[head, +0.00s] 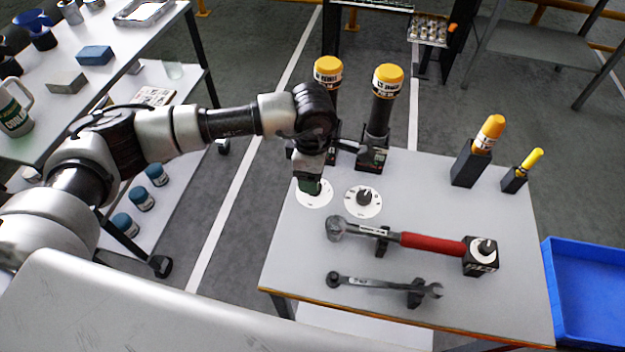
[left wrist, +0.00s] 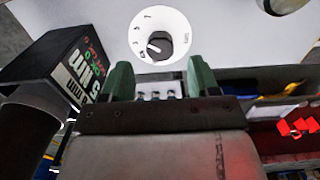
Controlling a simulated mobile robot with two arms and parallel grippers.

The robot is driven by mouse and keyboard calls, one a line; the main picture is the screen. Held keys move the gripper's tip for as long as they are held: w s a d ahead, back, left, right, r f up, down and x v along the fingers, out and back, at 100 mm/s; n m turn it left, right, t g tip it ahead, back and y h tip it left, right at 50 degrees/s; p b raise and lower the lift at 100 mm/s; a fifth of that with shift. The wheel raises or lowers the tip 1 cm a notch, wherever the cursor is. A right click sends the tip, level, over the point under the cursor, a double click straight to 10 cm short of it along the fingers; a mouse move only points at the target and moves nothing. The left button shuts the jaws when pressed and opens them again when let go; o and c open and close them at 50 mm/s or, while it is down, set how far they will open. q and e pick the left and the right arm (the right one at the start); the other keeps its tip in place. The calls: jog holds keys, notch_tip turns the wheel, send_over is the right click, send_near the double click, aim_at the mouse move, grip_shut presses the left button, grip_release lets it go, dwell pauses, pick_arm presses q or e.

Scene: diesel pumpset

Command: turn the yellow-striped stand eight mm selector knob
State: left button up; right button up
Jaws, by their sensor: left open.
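My left gripper (head: 311,187) is open, pointing down over the left white dial (head: 302,201) on the grey table. Its body hides that dial's knob in the head view. In the left wrist view the dial (left wrist: 144,20) and its black knob (left wrist: 160,45) show just beyond the two green fingertips (left wrist: 160,78), roughly between them. I cannot tell whether they touch. A second dial with a black knob (head: 364,197) sits to its right. Behind stand two black holders with orange-yellow topped tools (head: 328,70), (head: 388,80). I cannot make out a yellow stripe on a stand. My right gripper is out of view.
A black box with white lettering (left wrist: 75,75) stands close to the gripper in the left wrist view. A red-handled torque wrench (head: 430,243) and a spanner (head: 385,286) lie in front. Two yellow-handled tools (head: 488,135), (head: 530,160) stand right. A blue bin (head: 590,290) is beside the table.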

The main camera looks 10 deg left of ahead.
pick_arm(q)
notch_tip(320, 180, up, 7)
dwell(0.3)
jog(key=shift+f, duration=0.15)
dwell(0.3)
